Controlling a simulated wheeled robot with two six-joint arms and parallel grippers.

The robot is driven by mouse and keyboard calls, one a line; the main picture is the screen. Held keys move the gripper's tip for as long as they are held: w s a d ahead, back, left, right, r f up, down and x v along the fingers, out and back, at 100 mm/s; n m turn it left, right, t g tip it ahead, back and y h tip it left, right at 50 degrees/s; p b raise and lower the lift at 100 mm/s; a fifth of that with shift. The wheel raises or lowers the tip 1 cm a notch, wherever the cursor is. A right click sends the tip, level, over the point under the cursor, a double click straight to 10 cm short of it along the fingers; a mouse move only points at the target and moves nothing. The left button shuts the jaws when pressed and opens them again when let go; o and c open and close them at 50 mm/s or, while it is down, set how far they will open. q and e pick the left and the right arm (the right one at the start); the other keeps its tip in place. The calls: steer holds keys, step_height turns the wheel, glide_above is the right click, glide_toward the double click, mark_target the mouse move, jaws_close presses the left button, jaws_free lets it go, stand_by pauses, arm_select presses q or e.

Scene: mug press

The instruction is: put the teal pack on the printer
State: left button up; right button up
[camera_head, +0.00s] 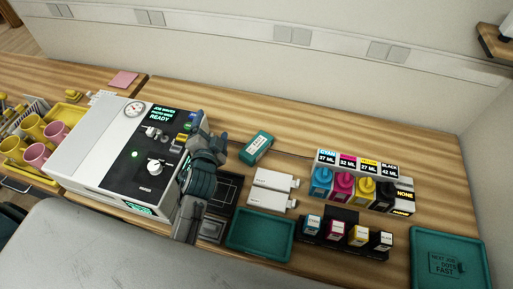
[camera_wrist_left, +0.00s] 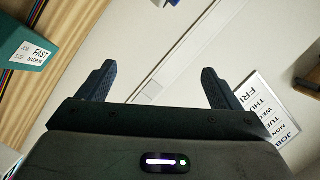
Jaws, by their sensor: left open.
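The teal pack (camera_head: 257,147) is a small teal box with a white label, lying on the wooden counter in the head view. A teal box with a white label (camera_wrist_left: 25,50) fills the upper left of the left wrist view. My left gripper (camera_head: 214,140) is left of the pack and apart from it, above the right end of the white machine (camera_head: 98,140). In the left wrist view the left gripper (camera_wrist_left: 158,72) is open, with nothing between its fingers. No printer is clearly marked; an ink unit (camera_head: 360,190) with colour tanks stands at the right. My right gripper is out of view.
Two white bottles (camera_head: 272,190) lie below the pack. An empty teal tray (camera_head: 260,235) and a rack of small ink bottles (camera_head: 345,233) are near the front edge. A larger teal tray (camera_head: 450,262) is at far right. Mugs (camera_head: 38,140) sit at far left.

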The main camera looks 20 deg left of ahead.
arm_select(q)
step_height(320, 180, down, 6)
steer(key=d+n+g+h+b, duration=0.2)
steer(key=d+n, duration=0.1)
steer(key=n+g+h+b, duration=0.2)
steer(key=n+h, duration=0.1)
steer(key=h, duration=0.1)
glide_toward(256, 145)
steer(key=shift+v, duration=1)
steer(key=shift+w+d+f, duration=0.1)
steer(key=shift+w+d, duration=0.05)
steer(key=shift+w, duration=0.05)
steer(key=p+x, duration=0.1)
steer(key=x, duration=0.4)
steer(key=shift+w, duration=0.1)
steer(key=shift+w+f+p, duration=0.2)
steer(key=shift+w+p, duration=0.35)
steer(key=shift+p, duration=0.05)
steer(key=shift+p+x, duration=0.5)
steer(key=shift+x, duration=1.5)
steer(key=shift+s+f, duration=0.1)
steer(key=shift+f, duration=0.05)
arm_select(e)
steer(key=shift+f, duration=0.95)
arm_select(q)
steer(key=c, duration=1.5)
